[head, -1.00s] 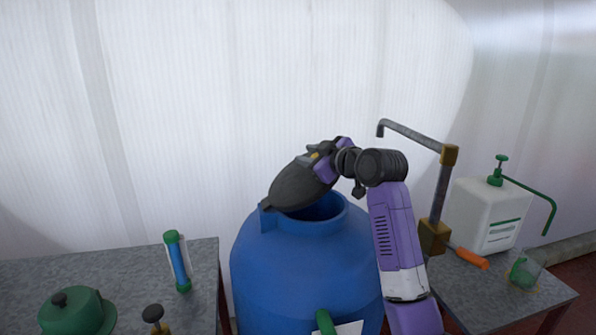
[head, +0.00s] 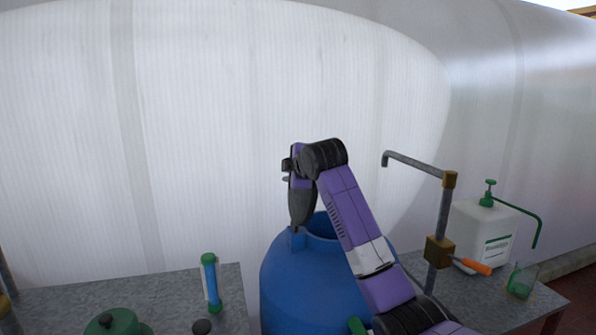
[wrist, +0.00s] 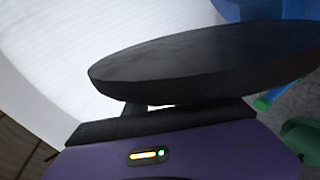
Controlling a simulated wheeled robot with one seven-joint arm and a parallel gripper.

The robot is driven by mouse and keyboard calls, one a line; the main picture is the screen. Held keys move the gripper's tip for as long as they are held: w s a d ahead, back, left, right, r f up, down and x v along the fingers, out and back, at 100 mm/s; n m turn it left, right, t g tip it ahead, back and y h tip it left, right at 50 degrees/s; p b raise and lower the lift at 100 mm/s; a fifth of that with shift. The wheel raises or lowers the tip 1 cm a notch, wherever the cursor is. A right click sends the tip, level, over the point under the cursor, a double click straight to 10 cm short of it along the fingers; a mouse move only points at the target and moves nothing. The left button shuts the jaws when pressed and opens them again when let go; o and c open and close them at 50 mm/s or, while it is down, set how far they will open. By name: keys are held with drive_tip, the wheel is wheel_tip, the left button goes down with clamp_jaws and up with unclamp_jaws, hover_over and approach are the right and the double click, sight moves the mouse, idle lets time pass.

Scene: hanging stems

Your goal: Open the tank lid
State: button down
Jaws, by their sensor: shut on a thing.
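The blue tank (head: 310,285) stands between two benches, and its round mouth is uncovered. Its dark lid (head: 302,207) stands nearly upright, seen close to edge-on, with its lower end at the left side of the tank's rim. My gripper (head: 300,178) is at the upper part of the lid, shut on it; the fingertips are mostly hidden. In the wrist view the lid (wrist: 200,60) is a wide black disc just in front of my gripper (wrist: 150,107), with part of the blue tank (wrist: 268,9) behind it.
The left bench holds a green domed thing (head: 118,323) and a green-capped blue tube (head: 211,283). At right are a standing pipe (head: 442,205) with an orange-handled valve (head: 476,267), a white pump canister (head: 485,235) and a clear green beaker (head: 521,281). A pale wall is behind.

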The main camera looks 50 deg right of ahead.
drive_tip(key=shift+w+a+n, duration=0.3)
drive_tip(key=shift+w+a, duration=0.15)
drive_tip(key=shift+a, duration=0.2)
drive_tip(key=c, duration=1.1)
unclamp_jaws()
drive_tip(key=shift+o, duration=0.2)
drive_tip(key=shift+f, duration=0.1)
drive_tip(key=b+v, duration=0.2)
drive_tip(key=v, duration=0.5)
drive_tip(key=shift+s+a, duration=0.25)
